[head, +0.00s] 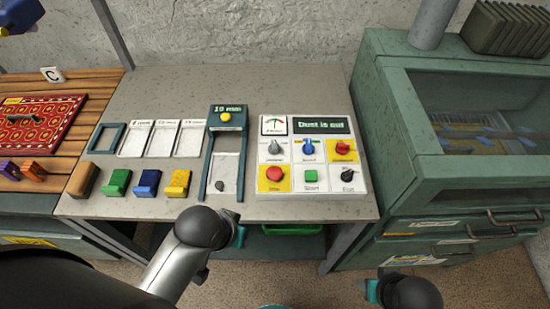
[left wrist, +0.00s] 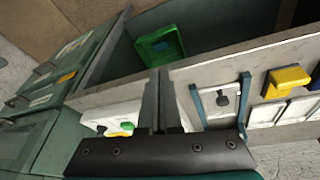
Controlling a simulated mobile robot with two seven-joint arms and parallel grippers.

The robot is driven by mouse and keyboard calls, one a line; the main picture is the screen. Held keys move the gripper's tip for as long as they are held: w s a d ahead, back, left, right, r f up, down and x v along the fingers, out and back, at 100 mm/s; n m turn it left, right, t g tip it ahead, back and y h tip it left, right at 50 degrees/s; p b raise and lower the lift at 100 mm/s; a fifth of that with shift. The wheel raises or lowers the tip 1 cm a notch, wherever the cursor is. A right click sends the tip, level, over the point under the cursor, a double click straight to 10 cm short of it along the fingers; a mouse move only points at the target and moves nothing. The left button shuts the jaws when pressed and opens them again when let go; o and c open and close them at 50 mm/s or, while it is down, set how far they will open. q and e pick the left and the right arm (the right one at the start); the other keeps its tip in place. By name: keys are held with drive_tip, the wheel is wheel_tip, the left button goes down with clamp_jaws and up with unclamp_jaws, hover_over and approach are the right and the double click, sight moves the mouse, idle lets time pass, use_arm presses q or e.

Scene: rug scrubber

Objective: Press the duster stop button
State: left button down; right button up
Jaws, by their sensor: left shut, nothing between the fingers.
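The white control panel (head: 313,150) lies on the grey bench, with a display reading "Dust is out". The red round button (head: 275,174) sits on a yellow square at its lower left, with a green button (head: 310,176) to its right. My left gripper (head: 239,237) is by the bench's front edge, left of and nearer than the red button, mostly hidden by its wrist. In the left wrist view its fingers (left wrist: 159,100) are together and empty; they and the gripper body hide part of the panel (left wrist: 105,115). My right gripper (head: 368,290) is low right, jaws unclear.
A blue frame (head: 209,165) with a "10 mm" sign stands left of the panel. Several coloured blocks (head: 148,182) line the bench front. A green cabinet (head: 385,150) rises at the right. A green bin (head: 292,230) sits under the bench. A red rug (head: 35,125) lies far left.

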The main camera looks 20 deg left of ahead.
wheel_tip(320, 180, up, 5)
drive_tip(key=p, duration=0.5)
use_arm(q)
drive_tip(key=w+d+r+n+t+h+p, duration=0.1)
drive_tip(key=w+d+r+n+h+p, duration=0.2)
drive_tip(key=r, duration=0.8)
drive_tip(key=w+a+n+t+h, duration=0.1)
drive_tip(key=w+n+t, duration=0.1)
drive_tip(key=w+n, duration=1.3)
drive_tip(key=shift+w+a+f+n+t+h, duration=0.3)
drive_tip(key=shift+w+n, duration=0.05)
drive_tip(key=shift+n, duration=0.55)
use_arm(e)
drive_tip(key=s+d+f+g, duration=0.2)
drive_tip(key=s+f, duration=1.6)
drive_tip(key=f, duration=0.3)
drive_tip(key=shift+s+d+f, duration=0.25)
drive_tip(key=shift+s+d, duration=0.1)
drive_tip(key=shift+d, duration=0.05)
